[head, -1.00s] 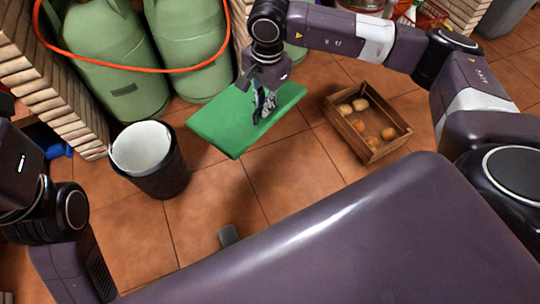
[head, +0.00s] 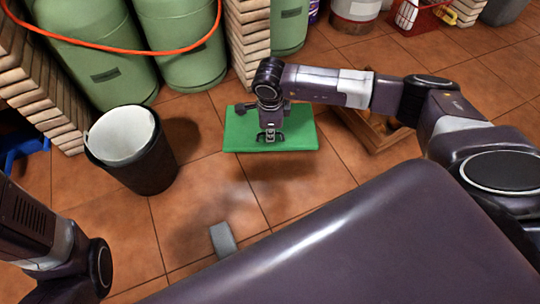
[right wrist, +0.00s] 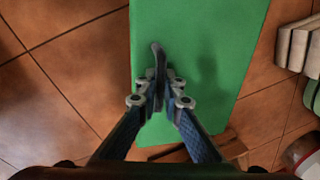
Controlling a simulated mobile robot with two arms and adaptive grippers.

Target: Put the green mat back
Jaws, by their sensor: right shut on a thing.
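The green mat (head: 300,135) is a flat, stiff-looking rectangle, level above the tiled floor, with a shadow below it. My right gripper (head: 270,135) is over its middle in the head view. In the right wrist view the mat (right wrist: 205,35) runs up the picture, and the right gripper (right wrist: 158,65) has its fingers closed together over it. The exact point of hold is hard to make out. My left gripper is out of view; only part of its arm shows at the lower left.
A black bin (head: 140,170) with a white liner stands left of the mat. A wooden crate (head: 375,138) is partly hidden behind my right arm. Green gas cylinders (head: 95,40) stand behind a red hose. A small grey object (head: 222,240) lies on the otherwise open floor.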

